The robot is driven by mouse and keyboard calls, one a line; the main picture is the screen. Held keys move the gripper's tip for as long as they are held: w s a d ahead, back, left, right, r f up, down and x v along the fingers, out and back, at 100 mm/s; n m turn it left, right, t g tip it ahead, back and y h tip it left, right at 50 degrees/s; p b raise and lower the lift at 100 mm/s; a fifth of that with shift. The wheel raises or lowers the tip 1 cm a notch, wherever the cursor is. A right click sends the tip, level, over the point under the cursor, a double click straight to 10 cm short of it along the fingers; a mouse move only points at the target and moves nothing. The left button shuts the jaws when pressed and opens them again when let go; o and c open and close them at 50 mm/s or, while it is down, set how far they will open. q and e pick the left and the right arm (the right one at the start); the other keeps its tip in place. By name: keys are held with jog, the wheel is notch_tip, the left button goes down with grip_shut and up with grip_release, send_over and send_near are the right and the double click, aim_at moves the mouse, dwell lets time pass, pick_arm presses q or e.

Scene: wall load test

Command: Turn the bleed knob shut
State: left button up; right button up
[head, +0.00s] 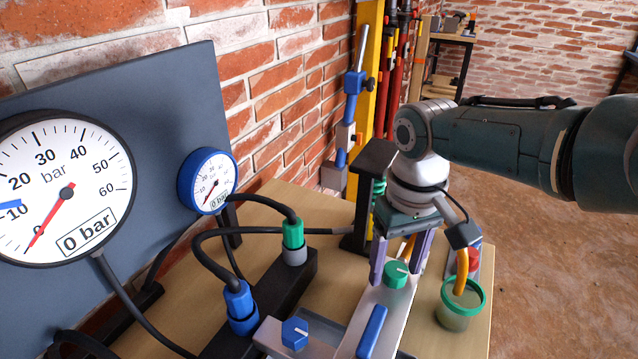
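A green knob (397,275) with a white mark sits on top of a pale metal block (386,318); it looks like the bleed knob, though no label is readable. My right gripper (401,268) points down over it with its two purple fingers apart, one on each side of the knob. I cannot tell whether the fingers touch it. A blue knob (295,333) with a white mark is at the lower left of the block. My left gripper is not in view.
A large gauge (92,167) and a smaller blue-rimmed gauge (212,182) read about 0 bar on a grey panel (178,85). Hoses with green (293,232) and blue (240,302) couplings join a black manifold. A blue lever (372,331) and a green-rimmed cup (455,318) are near the gripper.

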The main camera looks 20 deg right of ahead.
aim_at(396, 269)
jog(key=shift+o, duration=0.2)
notch_tip(396, 269, up, 10)
jog(key=p, duration=0.5)
jog(key=shift+p, duration=0.35)
jog(key=shift+f, duration=0.1)
